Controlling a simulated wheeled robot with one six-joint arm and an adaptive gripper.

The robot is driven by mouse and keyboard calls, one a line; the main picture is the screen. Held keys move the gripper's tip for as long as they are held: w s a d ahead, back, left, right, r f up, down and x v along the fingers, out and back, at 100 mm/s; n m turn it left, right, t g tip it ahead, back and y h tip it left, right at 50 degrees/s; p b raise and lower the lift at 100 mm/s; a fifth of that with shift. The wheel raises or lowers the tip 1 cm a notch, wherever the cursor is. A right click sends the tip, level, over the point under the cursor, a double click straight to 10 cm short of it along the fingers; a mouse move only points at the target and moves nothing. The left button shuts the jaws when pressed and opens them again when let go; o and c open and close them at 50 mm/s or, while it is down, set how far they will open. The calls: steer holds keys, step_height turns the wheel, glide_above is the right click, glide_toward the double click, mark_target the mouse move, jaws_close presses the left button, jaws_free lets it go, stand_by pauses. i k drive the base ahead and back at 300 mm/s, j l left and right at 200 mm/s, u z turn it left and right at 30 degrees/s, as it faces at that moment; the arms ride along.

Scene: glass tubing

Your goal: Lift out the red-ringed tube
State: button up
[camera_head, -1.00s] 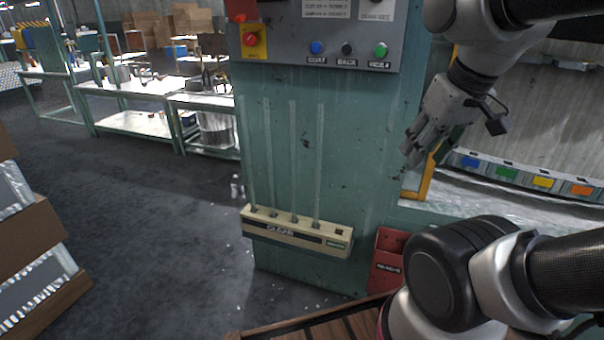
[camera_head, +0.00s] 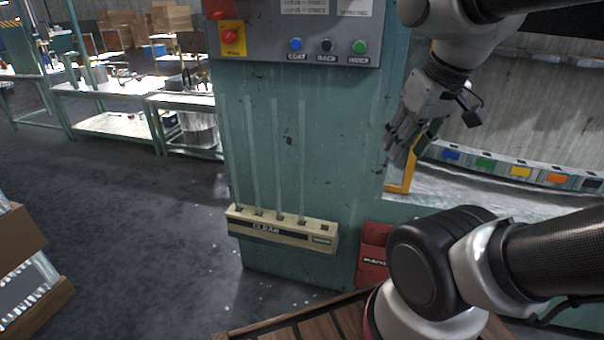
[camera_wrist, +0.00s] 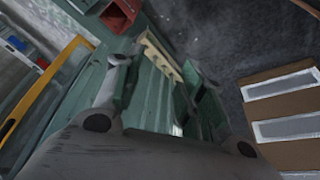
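No red-ringed tube can be made out in either view. Several thin clear tubes (camera_head: 277,150) stand upright in a cream rack marked CLEAR (camera_head: 283,231), fixed low on the green cabinet front; one slot at its right end looks empty. The cream rack also shows at the top of the wrist view (camera_wrist: 160,55). My gripper (camera_head: 397,150) hangs to the right of the tubes and above the rack, near the cabinet's right edge. In the wrist view my gripper (camera_wrist: 160,80) has its fingers spread apart, with nothing between them.
A red bin (camera_head: 374,255) stands right of the rack. A control panel with buttons (camera_head: 327,46) is above the tubes. A row of colour-marked bins (camera_head: 517,168) lies behind a yellow frame (camera_head: 401,177) at right.

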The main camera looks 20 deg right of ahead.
mark_target(301, 103)
steer(key=i+j+z, duration=0.25)
steer(key=j, duration=0.35)
steer(key=i+j+z, duration=0.1)
steer(key=i+j, duration=0.15)
steer(key=i+j+z, duration=0.1)
steer(key=j, duration=0.3)
steer(key=i+j+z, duration=0.25)
steer(key=j, duration=0.4)
